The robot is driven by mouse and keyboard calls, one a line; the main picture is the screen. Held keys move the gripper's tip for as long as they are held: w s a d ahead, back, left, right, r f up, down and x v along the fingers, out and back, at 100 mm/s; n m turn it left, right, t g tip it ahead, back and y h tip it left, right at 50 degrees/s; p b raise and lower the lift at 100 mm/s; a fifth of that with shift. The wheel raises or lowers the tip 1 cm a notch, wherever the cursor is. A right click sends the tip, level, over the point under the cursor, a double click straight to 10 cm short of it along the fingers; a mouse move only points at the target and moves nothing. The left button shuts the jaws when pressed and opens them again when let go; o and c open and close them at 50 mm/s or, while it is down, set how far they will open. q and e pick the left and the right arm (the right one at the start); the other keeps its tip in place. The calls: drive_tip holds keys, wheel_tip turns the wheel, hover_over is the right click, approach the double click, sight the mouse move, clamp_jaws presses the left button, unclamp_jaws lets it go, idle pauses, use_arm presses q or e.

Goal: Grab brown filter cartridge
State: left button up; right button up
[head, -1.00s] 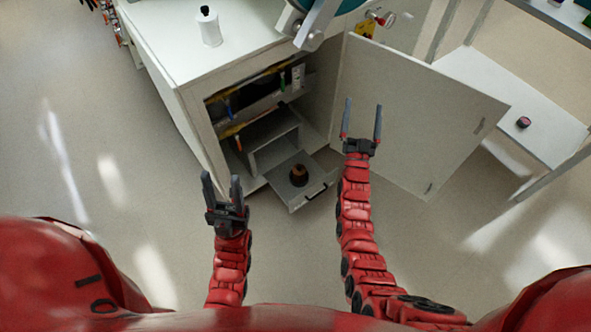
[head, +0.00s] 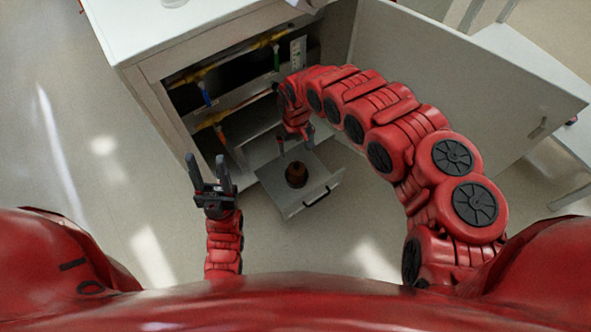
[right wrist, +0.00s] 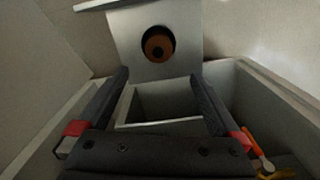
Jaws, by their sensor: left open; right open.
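In the right wrist view the cartridge (right wrist: 158,46) shows as a round brown shape with a dark centre, on the pale tray beyond my fingertips. My right gripper (head: 295,146) is open and empty, close to the cartridge on its cabinet side, with no visible contact; its open fingers also show in the right wrist view (right wrist: 160,76). My left gripper (head: 207,160) is open and empty, left of the tray in front of the cabinet.
The cabinet (head: 150,66) is open, with yellow pipes and coloured valve handles inside. Its door (head: 480,85) stands open on the right, behind my right arm. The tray has a dark handle (head: 317,196) at its front. The floor in front is clear.

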sight(296, 165)
wheel_tip(296, 165, down, 12)
drive_tip(key=b, duration=0.4)
drive_tip(key=shift+r+b, duration=0.25)
drive_tip(key=shift+b, duration=0.05)
drive_tip(key=f+b, duration=0.4)
drive_tip(key=f, duration=0.1)
drive_tip(key=shift+w+d+f+b, duration=0.15)
drive_tip(key=shift+w+f+b, duration=0.05)
drive_tip(key=shift+f+b, duration=0.1)
drive_tip(key=shift+r, duration=0.2)
drive_tip(key=shift+c, duration=0.3)
drive_tip(key=c, duration=1.3)
